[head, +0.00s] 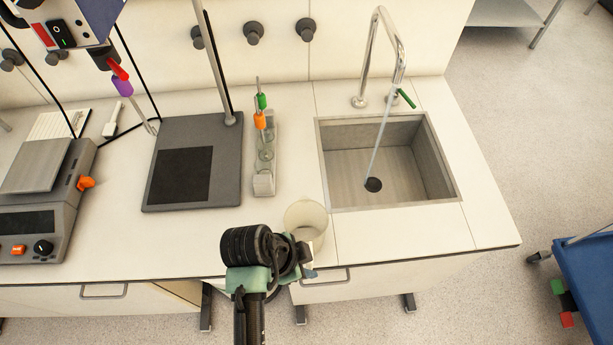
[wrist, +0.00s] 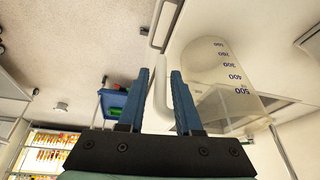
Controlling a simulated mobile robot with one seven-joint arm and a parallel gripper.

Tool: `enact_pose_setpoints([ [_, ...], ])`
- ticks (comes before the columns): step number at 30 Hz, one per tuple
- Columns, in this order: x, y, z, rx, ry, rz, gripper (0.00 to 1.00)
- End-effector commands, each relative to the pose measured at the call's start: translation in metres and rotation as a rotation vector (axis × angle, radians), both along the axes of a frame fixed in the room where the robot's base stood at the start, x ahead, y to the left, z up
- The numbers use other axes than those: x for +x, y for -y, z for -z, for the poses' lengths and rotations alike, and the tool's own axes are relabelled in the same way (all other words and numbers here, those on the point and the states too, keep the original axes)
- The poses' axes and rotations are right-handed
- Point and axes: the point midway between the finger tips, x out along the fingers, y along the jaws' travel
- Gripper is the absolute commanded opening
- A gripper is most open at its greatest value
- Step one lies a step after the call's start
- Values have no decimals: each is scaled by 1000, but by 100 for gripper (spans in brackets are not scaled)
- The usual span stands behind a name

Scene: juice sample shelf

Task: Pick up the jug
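The jug (head: 306,214) is a translucent, pale measuring vessel standing on the white counter near its front edge, left of the sink. In the wrist view, the jug (wrist: 222,72) fills the upper right, with blue volume marks on its side. Its white handle (wrist: 160,112) lies between the two blue fingers of my gripper (wrist: 159,76), with a gap visible on both sides. My gripper is open around the handle. In the head view my wrist hides most of the fingers and the jug's lower left side.
A sink (head: 388,165) with a running tap is behind and right of the jug. A rack (head: 264,182) with glassware and a dark stand base (head: 195,165) are behind and left. The counter right of the jug is clear.

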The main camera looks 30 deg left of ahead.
Motion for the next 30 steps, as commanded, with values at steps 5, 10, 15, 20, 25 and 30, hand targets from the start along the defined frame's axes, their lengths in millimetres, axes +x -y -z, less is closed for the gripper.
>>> enact_pose_setpoints([
  [5,5,4,14,1,1,1,33],
  [10,6,4,15,1,2,0,33],
  [15,6,4,15,1,2,0,14],
  [20,6,4,15,1,2,0,0],
  [25,6,4,15,1,2,0,0],
  [30,6,4,15,1,2,-1,0],
])
